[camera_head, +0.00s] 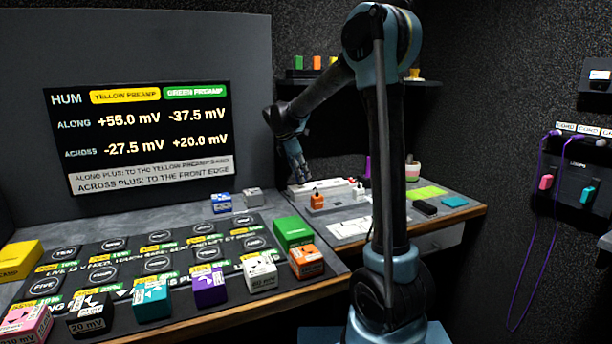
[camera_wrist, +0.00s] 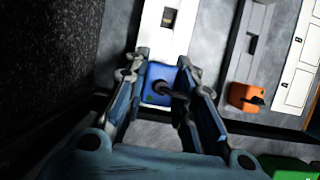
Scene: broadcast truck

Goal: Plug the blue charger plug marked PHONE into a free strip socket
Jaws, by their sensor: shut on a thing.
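The blue plug (camera_wrist: 160,80), with a dark cord on top, is between the fingers of my gripper (camera_wrist: 160,92) in the wrist view. My gripper is shut on it. The plug is at the near end of a white power strip (camera_wrist: 155,42); I cannot tell whether it is seated or just above. A dark socket opening (camera_wrist: 168,18) shows further along this strip. In the head view my gripper (camera_head: 301,182) points down at the left end of the white strip (camera_head: 328,184), and the plug is hidden. The PHONE mark is not readable.
An orange plug (camera_wrist: 245,97) sits on a grey strip (camera_wrist: 247,45) to the right. White lettered cards (camera_wrist: 298,72) lie beyond it. In the head view, a green block (camera_head: 293,232) and an orange block (camera_head: 306,262) stand nearer. A display panel (camera_head: 140,135) rises at left.

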